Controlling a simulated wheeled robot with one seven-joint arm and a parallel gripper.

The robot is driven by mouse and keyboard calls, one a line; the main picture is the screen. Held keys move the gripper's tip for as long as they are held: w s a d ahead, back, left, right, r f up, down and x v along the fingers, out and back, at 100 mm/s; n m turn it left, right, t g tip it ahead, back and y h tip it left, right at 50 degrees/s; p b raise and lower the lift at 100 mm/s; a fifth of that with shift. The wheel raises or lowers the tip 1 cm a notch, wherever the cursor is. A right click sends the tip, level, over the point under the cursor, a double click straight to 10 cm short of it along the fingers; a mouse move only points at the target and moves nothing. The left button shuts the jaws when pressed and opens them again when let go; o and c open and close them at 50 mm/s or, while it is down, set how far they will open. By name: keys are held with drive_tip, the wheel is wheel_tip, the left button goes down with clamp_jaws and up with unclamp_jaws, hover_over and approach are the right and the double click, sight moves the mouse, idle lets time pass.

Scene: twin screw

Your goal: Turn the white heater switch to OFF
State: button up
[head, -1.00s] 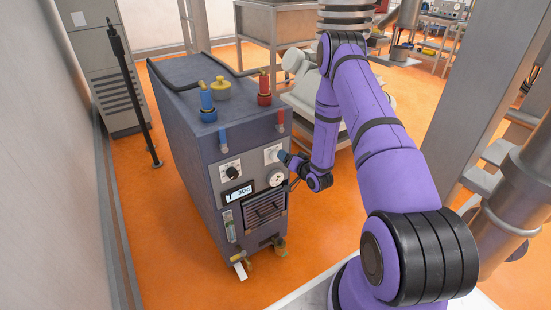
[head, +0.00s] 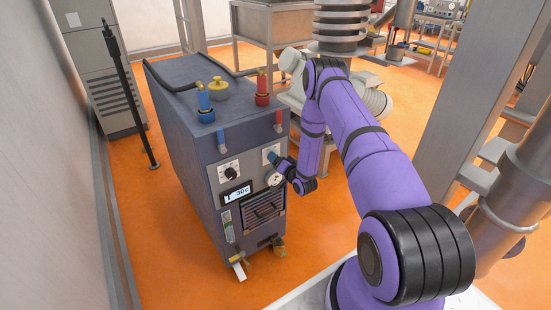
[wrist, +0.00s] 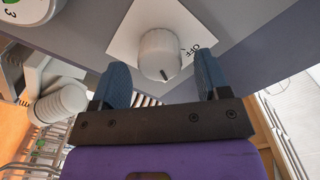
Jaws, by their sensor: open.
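The white heater switch (wrist: 158,54) is a round knob on a white square plate in the wrist view. My gripper (wrist: 162,80) is open, with one blue fingertip on each side of the knob. The knob lies between the fingers; I cannot tell whether either touches it. In the head view, my gripper (head: 274,158) is at the white plate (head: 271,152) on the upper right of the grey cabinet's front, and it hides the knob.
The cabinet (head: 185,120) also carries a black dial (head: 230,173), a display (head: 237,195) and a round gauge (head: 275,180) just below the plate. Blue (head: 205,105) and red (head: 262,90) valves stand on top. Orange floor (head: 345,215) is open to the right.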

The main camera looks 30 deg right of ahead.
drive_tip(key=shift+w, duration=0.95)
drive_tip(key=c, duration=0.9)
drive_tip(key=shift+n, duration=0.4)
drive_tip(key=n, duration=0.4)
drive_tip(key=shift+a+n, duration=0.15)
drive_tip(key=shift+n, duration=0.25)
drive_tip(key=n, duration=0.6)
drive_tip(key=shift+n, duration=0.3)
